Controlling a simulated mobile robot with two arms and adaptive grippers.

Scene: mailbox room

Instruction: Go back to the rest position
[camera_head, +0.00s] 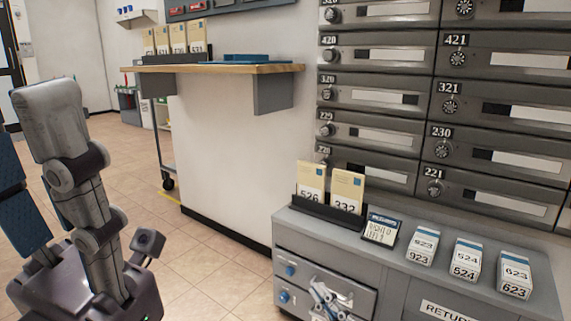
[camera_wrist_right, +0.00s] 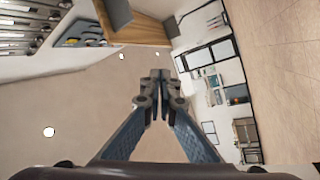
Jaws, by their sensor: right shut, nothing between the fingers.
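My right gripper (camera_head: 48,100) rises at the left edge of the head view. Its grey finger links and blue side links point upward, and its dark base is at the bottom left. In the right wrist view its two dark fingertips (camera_wrist_right: 159,78) meet, with nothing held between them. The gripper is in free air, well to the left of the grey cabinet (camera_head: 340,247). My left gripper is not in view.
Mailboxes (camera_head: 375,95) fill the right wall. Card holders and labelled stacks (camera_head: 466,260) stand on the cabinet. A silvery, blurred object (camera_head: 328,300) shows before its drawers. A wooden wall shelf (camera_head: 215,69) juts out behind. Tiled floor (camera_head: 200,255) lies clear between gripper and cabinet.

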